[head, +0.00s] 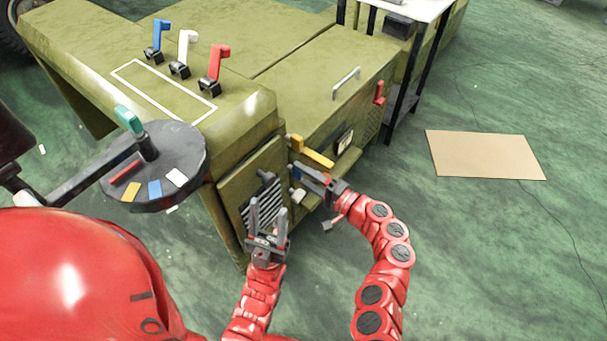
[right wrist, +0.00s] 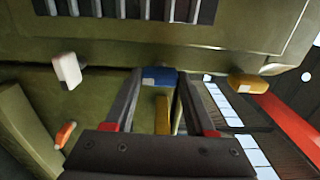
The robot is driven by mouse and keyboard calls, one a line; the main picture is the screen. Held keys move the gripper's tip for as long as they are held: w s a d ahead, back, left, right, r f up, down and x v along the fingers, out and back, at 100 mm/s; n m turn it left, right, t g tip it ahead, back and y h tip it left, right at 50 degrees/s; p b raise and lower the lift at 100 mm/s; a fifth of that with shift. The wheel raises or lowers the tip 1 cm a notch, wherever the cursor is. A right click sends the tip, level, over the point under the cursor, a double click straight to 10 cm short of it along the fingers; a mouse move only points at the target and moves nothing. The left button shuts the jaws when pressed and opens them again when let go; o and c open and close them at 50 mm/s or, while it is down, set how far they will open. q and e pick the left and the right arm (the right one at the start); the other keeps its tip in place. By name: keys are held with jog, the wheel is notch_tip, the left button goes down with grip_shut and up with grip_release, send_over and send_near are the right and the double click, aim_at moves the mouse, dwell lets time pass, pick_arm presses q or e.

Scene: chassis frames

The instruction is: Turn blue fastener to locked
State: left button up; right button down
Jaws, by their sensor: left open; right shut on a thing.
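The blue fastener (right wrist: 160,76) sits on the green chassis side in the right wrist view, between the tips of my right gripper (right wrist: 155,88). In the head view my right gripper (head: 308,177) reaches the chassis front from the right, and only a little of the blue fastener (head: 296,171) shows at its tips. The gripper is shut on it. Whether it is at its locked position cannot be told. My left gripper (head: 268,220) is open and empty, fingers upward, in front of the black grille.
A yellow handle (head: 311,153) and a white fastener (right wrist: 66,70) are close to the blue one. Blue, white and red levers (head: 215,68) stand on the chassis top. A round dark tray (head: 190,150) is at left. A cardboard sheet (head: 485,156) lies on clear floor at right.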

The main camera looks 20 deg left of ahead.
jog(key=c, duration=0.5)
grip_release()
jog(key=shift+d, duration=0.1)
jog(key=p+v, duration=0.2)
jog(key=v, duration=1.5)
jog(key=shift+s+d, duration=0.1)
